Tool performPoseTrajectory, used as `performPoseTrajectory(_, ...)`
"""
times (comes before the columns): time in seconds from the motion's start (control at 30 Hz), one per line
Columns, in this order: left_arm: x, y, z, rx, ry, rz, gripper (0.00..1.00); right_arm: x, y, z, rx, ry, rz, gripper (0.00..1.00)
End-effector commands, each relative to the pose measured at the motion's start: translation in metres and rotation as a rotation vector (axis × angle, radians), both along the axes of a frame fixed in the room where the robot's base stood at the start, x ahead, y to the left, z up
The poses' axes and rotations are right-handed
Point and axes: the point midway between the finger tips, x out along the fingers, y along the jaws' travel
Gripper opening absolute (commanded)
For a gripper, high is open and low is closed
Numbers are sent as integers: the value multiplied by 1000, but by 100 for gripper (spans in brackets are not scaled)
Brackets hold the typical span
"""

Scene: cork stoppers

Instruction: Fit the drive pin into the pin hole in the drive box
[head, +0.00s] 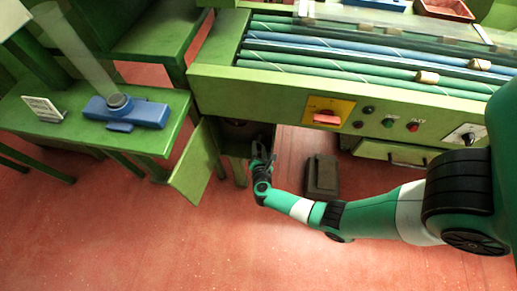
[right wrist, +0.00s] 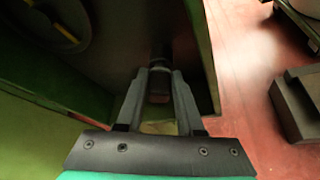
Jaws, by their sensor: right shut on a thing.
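The drive box (head: 236,133) is the dark open compartment under the green machine, with its green door (head: 195,168) swung open. Its dark inside (right wrist: 120,60) fills much of the right wrist view. My right gripper (head: 262,148) is at the box opening. In the right wrist view its two fingers (right wrist: 159,78) are shut on a small dark piece, apparently the drive pin (right wrist: 158,92). A dark round part (right wrist: 160,52) shows just beyond the fingertips, and I cannot tell whether they touch. The pin hole cannot be made out in the shadow. My left gripper is not in view.
A dark round wheel (right wrist: 55,25) with a yellow mark shows inside the box at upper left. A dark pedal-like block (head: 322,176) stands on the red floor to the right. The machine's front panel has a red switch (head: 326,117). A green side bench (head: 70,130) stands at left.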

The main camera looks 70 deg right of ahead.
Motion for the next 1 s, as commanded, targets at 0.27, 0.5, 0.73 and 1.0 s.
performPoseTrajectory(0.27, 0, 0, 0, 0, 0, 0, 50, 1, -4, 0, 0, 0, 0, 0)
performPoseTrajectory(0.5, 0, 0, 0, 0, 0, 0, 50, 1, -8, 0, 0, 1, 0, 0)
performPoseTrajectory(0.73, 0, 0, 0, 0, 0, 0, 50, 1, -12, 0, 0, 1, -1, 0)
performPoseTrajectory(1.0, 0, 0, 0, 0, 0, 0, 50, 1, -13, -1, 2, 2, -2, 0)
